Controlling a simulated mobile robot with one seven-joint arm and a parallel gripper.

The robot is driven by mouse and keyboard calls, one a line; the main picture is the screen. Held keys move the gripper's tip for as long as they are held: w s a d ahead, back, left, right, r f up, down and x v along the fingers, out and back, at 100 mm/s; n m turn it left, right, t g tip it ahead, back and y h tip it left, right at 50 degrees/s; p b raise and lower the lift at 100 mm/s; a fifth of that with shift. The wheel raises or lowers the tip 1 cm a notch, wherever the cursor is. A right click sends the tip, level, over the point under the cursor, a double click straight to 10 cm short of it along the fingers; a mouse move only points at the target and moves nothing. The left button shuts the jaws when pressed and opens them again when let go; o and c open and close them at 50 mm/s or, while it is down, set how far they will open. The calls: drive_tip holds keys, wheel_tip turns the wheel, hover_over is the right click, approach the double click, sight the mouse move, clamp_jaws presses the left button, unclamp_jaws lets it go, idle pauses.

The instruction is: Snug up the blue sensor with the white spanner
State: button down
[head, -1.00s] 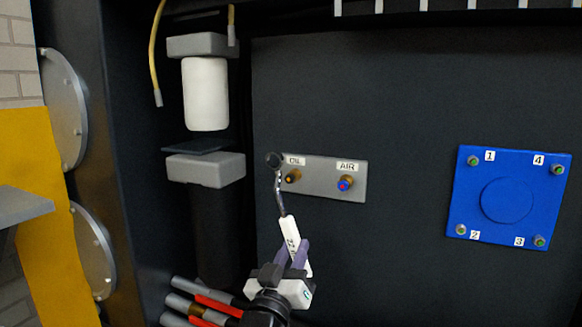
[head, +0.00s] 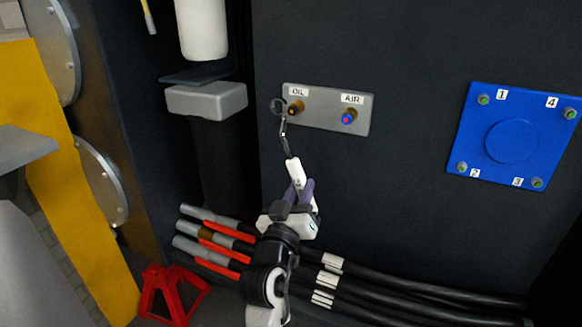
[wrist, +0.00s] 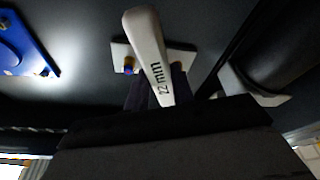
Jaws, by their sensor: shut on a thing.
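My gripper (head: 303,192) is shut on the white-handled spanner (head: 295,172). The spanner points up, and its dark ring end is just left of the brass fitting at the OIL label, apart or touching I cannot tell. In the wrist view its white handle (wrist: 149,57) reads "22 mm". The blue sensor (head: 348,118) sits under the AIR label on a grey plate (head: 322,118), right of the spanner's ring. It also shows in the wrist view (wrist: 130,66), left of the handle.
The brass OIL fitting (head: 295,107) is beside the sensor on the same plate. A blue square cover (head: 516,137) with numbered bolts is at the right. Red-banded hoses (head: 217,240) and black cables (head: 420,292) run below. A red stand (head: 170,292) is at lower left.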

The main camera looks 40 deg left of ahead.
drive_tip(key=w+d+f+n+p, duration=0.1)
drive_tip(key=w+d+p, duration=0.1)
drive_tip(key=d+p, duration=0.4)
drive_tip(key=w+d+f+n+y+p, duration=0.1)
drive_tip(key=w+d+f+p, duration=0.1)
drive_tip(key=d+p, duration=0.5)
drive_tip(key=w+p, duration=0.1)
drive_tip(key=p, duration=0.2)
drive_tip(key=shift+w+g+p, duration=0.15)
drive_tip(key=shift+g+p, duration=0.15)
drive_tip(key=shift+p, duration=0.1)
drive_tip(key=shift+w, duration=0.1)
